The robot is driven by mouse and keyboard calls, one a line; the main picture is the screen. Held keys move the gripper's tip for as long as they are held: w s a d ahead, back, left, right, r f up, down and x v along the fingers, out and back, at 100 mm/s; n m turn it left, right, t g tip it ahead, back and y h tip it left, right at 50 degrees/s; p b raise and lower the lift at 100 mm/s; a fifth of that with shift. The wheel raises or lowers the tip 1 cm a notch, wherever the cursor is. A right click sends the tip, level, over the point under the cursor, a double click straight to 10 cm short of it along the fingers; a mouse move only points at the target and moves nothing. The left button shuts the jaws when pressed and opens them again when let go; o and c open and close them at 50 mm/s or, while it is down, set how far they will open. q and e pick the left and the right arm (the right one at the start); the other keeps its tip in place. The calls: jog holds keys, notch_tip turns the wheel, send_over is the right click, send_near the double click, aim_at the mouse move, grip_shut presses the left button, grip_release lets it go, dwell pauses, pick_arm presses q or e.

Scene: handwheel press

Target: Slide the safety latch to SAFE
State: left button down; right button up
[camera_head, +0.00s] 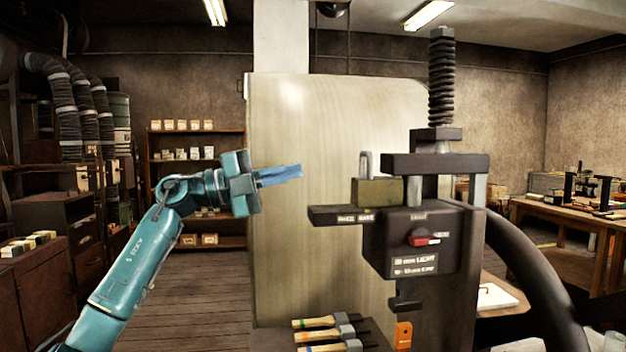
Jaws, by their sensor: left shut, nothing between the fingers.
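The dark press (410,245) stands right of centre. A dark ledge (325,215) juts from its left side and carries small pale labels, too small to read surely. An olive block (378,193) with an upright grey handle (366,165) sits at the ledge's right part, against the press body; it looks like the safety latch. My left gripper (299,170) is shut and empty, its blue fingers pointing right. In the picture it is left of the block and above the ledge, apart from both. My right gripper is not in view.
A thick dark curved rim (535,270), likely the handwheel, stands at the right. A tall pale panel (290,200) is behind the gripper. Several handled tools (322,334) lie below the press.

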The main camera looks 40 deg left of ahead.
pick_arm(q)
jog(key=shift+v, duration=1.15)
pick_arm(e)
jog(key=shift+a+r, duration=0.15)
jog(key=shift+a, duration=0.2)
pick_arm(q)
jog(key=shift+r, duration=0.1)
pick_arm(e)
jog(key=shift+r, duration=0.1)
pick_arm(q)
jog(key=shift+s, duration=0.1)
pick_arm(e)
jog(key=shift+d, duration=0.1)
